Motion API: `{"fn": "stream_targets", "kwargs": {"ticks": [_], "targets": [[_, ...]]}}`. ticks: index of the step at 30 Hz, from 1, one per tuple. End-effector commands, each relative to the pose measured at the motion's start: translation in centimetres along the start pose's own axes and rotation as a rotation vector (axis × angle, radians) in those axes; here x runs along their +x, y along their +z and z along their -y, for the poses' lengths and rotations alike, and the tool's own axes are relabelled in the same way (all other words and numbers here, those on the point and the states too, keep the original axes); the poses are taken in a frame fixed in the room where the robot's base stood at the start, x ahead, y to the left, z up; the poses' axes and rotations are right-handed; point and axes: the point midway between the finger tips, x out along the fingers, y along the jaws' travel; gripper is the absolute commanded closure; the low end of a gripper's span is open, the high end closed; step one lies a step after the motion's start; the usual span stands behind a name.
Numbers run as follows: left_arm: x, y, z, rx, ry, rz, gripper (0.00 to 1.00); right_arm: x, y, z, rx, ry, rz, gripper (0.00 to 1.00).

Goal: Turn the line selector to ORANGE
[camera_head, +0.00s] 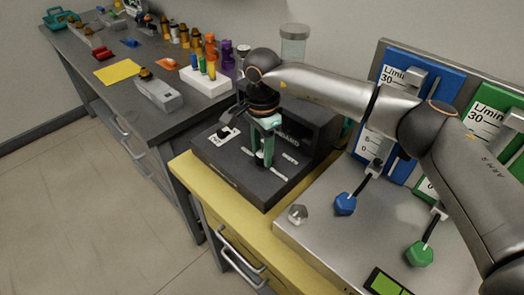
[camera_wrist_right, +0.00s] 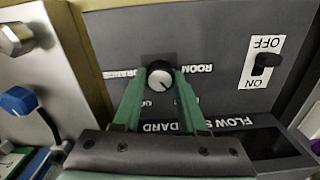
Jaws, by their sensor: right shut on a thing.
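The line selector is a small round knob with a pale cap (camera_wrist_right: 160,78) on the sloping top of a dark box (camera_head: 225,160) marked "STANDARD". My right gripper (camera_head: 263,152) points down at this box, and its green fingers stand on either side of the knob in the wrist view, shut on it. Printed labels surround the knob, upside down in the wrist view. The exact direction of the knob's pointer is hard to tell. My left gripper is out of view.
An ON/OFF switch (camera_wrist_right: 266,62) sits on the same box. A metal panel with a blue knob (camera_head: 345,204) and a green knob (camera_head: 419,254) stands to the right. A dark bench with bottles and a white rack (camera_head: 207,85) lies to the left.

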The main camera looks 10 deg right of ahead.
Motion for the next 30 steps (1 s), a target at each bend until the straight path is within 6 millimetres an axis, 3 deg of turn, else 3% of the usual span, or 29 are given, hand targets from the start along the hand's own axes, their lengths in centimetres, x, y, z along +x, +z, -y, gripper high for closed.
{"fn": "stream_targets", "kwargs": {"ticks": [30], "targets": [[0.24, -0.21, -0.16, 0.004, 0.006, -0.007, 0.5, -0.12, -0.08, 0.05, 0.968, -0.003, 0.0, 1.0]]}}
